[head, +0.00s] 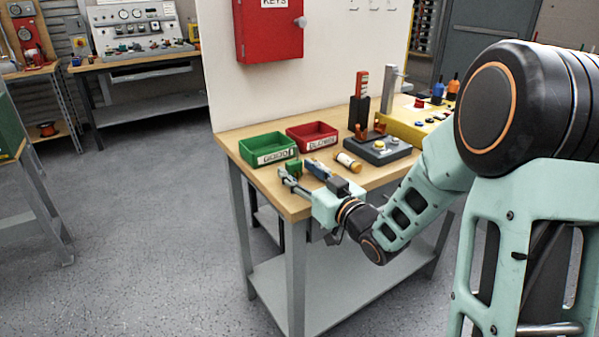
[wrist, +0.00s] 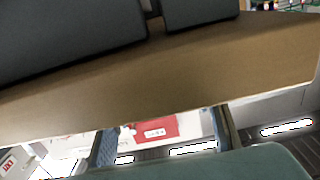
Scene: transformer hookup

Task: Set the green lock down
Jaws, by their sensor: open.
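I cannot make out the lock in the wrist view.
A green bin (head: 268,149) and a red bin (head: 312,135) stand behind my gripper. A cream and orange cylinder (head: 347,162) lies to its right, before a dark control box (head: 378,147). A red key cabinet (head: 268,28) hangs on the panel behind. The floor at left is clear.

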